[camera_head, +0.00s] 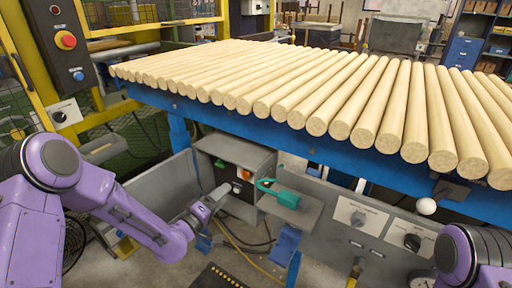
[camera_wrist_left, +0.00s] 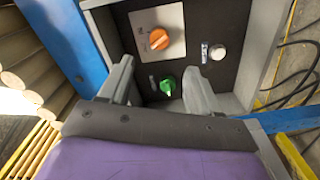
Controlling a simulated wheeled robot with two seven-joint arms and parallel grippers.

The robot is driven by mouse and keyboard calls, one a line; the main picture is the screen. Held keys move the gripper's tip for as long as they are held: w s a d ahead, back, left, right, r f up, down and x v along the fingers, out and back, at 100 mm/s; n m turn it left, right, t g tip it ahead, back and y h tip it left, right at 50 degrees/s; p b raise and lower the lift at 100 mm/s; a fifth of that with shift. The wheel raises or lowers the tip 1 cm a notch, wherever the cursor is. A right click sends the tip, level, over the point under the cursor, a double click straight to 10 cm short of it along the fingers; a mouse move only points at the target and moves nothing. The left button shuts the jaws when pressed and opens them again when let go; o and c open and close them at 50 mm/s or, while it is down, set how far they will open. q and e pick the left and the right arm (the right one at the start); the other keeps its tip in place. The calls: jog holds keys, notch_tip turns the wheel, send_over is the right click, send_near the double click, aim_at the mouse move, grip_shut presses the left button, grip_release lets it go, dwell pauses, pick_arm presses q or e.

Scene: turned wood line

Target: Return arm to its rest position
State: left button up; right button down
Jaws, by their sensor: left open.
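My left arm (camera_head: 130,212) is purple and comes in from the left, reaching forward and low. Its gripper (camera_head: 212,198) is in front of a grey control box (camera_head: 238,152) under the blue table frame. In the left wrist view the gripper (camera_wrist_left: 158,75) is open, with nothing between its fingers. Past the fingers is the box's dark panel, with an orange knob (camera_wrist_left: 158,39), a green knob (camera_wrist_left: 167,86) and a white button (camera_wrist_left: 217,52). I cannot tell whether the fingers touch the panel. My right arm (camera_head: 470,258) shows only in part at the lower right; its gripper is out of view.
A row of turned wood rods (camera_head: 340,90) lies on the blue frame (camera_head: 250,121) above the box. A teal tool (camera_head: 283,196) sits on a grey ledge right of my left gripper. A yellow post (camera_head: 35,75) stands at left. Cables (camera_head: 240,240) hang below the box.

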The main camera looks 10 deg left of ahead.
pick_arm(q)
jog(key=s+a+f+g+y+p, duration=0.3)
jog(key=s+f+g+y, duration=0.35)
jog(key=s+f, duration=0.6)
jog(key=s+a+f+m+g+y+p, duration=0.1)
jog(key=s+a+f+g+p, duration=0.1)
jog(key=s, duration=1)
jog(key=s+a+f+m+g+y+p, duration=0.1)
jog(key=s+g, duration=0.4)
jog(key=s, duration=0.6)
notch_tip(320, 180, down, 2)
jog(key=shift+s+a+f+m+y+p, duration=0.1)
jog(key=shift+s+a+m+y+p, duration=0.3)
jog(key=shift+m+y+p, duration=0.15)
jog(key=shift+w, duration=0.1)
